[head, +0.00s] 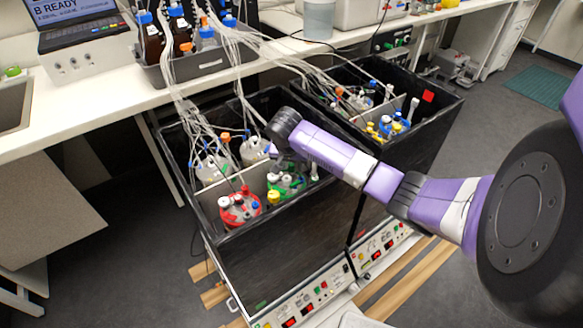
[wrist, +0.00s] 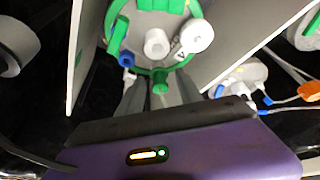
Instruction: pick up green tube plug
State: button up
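The green tube plug (wrist: 160,84) shows in the wrist view at the near rim of a green-ringed bioreactor lid (wrist: 145,20). My gripper (wrist: 160,98) points at it, with one grey finger on each side just below the plug. The fingers look apart; I cannot tell whether they touch the plug. In the head view my gripper (head: 287,155) reaches down over the front box, just above the green-fitted bioreactor (head: 285,184). The plug itself cannot be made out there.
A red-topped bioreactor (head: 240,208) stands left of the green one, across a grey divider (head: 232,188). Black box walls (head: 285,215) surround them. Tubing (head: 240,70) hangs from the bench bottles. A blue plug (wrist: 126,59) and white ports (wrist: 197,36) sit close by on the lid.

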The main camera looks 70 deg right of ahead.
grip_shut()
jog(key=shift+r, duration=0.1)
